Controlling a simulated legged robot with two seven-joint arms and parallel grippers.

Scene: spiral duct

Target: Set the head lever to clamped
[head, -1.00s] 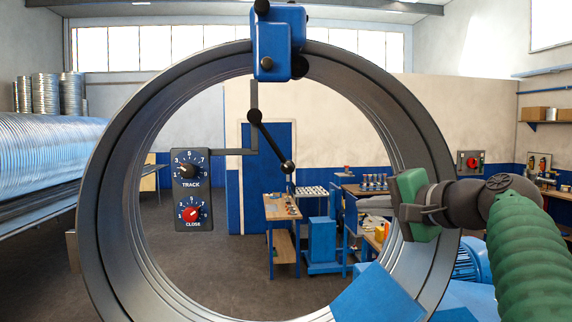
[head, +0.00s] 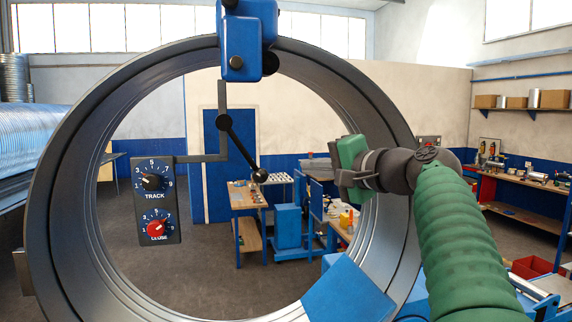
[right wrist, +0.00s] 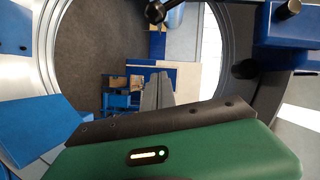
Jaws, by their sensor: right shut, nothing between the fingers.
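The head lever (head: 241,148) is a black rod in the head view. It slants down to the right from a round pivot to a black ball knob (head: 260,175), inside the big ring's opening. The knob also shows at the top of the right wrist view (right wrist: 155,12). Above the lever is the blue head block (head: 246,45) on top of the ring. My right gripper (head: 312,163) is shut and empty, to the right of the knob and apart from it. Its fingers (right wrist: 156,90) are together in the right wrist view. My left gripper is not in view.
A large dark grey ring (head: 62,200) surrounds the lever. A panel with TRACK and CLOSE dials (head: 157,205) hangs left of it on a bracket. A blue plate (head: 345,295) covers the ring's lower right. Workbenches stand behind the ring.

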